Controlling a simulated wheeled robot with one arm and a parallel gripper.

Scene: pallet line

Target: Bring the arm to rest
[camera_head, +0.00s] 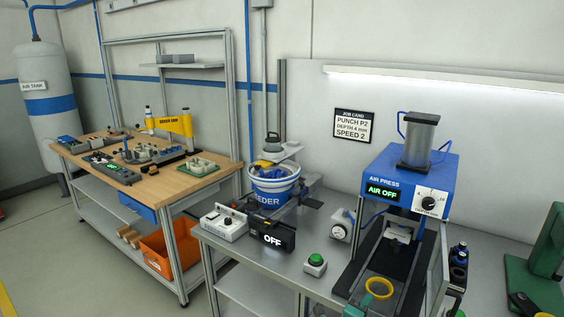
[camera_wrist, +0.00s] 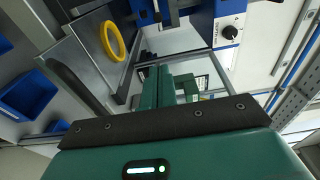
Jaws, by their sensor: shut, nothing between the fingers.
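My gripper (camera_wrist: 168,72) shows in the wrist view, its green body and dark bar filling the lower part. Its green fingers point up the picture, and it is shut with nothing between the fingers. The air press (camera_head: 410,180), blue with a lit AIR OFF display, stands on the grey bench in the head view. Its blue housing also shows at the top of the wrist view (camera_wrist: 203,30). A yellow ring (camera_head: 379,296) lies at the front of the press; it also shows left of my fingers (camera_wrist: 121,44).
A feeder bowl (camera_head: 272,187), an OFF display box (camera_head: 272,239) and a green button (camera_head: 315,261) stand on the grey bench (camera_head: 270,262). A wooden workbench (camera_head: 140,185) stands at the left, with an orange bin (camera_head: 168,250) below. Floor is free at far left.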

